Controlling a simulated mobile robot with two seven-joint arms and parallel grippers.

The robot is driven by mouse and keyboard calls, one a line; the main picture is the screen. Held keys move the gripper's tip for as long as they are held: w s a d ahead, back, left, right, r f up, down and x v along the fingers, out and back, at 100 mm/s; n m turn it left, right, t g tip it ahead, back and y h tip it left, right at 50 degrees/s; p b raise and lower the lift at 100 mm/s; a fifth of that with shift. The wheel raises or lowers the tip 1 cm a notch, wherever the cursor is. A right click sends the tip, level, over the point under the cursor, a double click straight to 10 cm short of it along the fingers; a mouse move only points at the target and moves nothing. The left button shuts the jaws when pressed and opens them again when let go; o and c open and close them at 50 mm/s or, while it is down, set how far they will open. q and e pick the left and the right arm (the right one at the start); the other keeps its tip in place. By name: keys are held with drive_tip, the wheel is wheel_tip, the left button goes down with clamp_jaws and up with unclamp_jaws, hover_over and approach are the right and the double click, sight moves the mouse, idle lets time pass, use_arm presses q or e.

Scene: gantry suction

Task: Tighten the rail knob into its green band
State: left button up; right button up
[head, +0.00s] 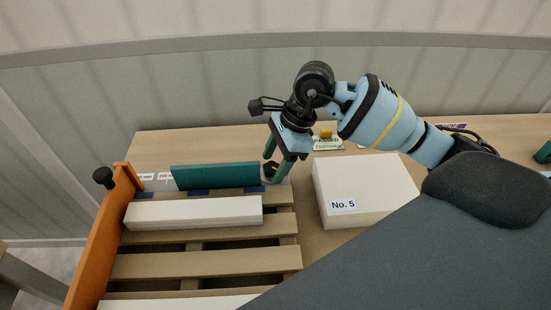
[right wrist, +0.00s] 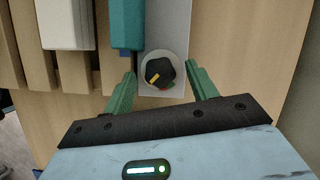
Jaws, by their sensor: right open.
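The rail knob (right wrist: 160,72) is black with a yellow pointer mark, on a pale round dial at the end of a grey rail (right wrist: 175,20). In the right wrist view the yellow mark points to the lower left. Small red and green patches show at the knob's lower right edge; the rest of the band is hard to make out. My right gripper (head: 273,168) is open, its green fingers pointing down around the knob. In the right wrist view the fingers stand on either side of the knob, with a gap on both sides. My left gripper is not in view.
A teal block (head: 215,176) lies along the rail, left of the knob. A white bar (head: 193,212) lies on the wooden slats in front. A white box marked No. 5 (head: 365,180) stands to the right. A black knob (head: 103,177) sits on the orange end board (head: 97,235).

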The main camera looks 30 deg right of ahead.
drive_tip(key=c, duration=1)
drive_tip(key=shift+s+m+t+p, duration=0.1)
drive_tip(key=shift+m+t+p, duration=0.3)
drive_tip(key=shift+m, duration=0.7)
drive_tip(key=o, duration=1)
drive_tip(key=shift+r, duration=0.1)
drive_tip(key=v, duration=0.7)
drive_tip(key=shift+r, duration=0.35)
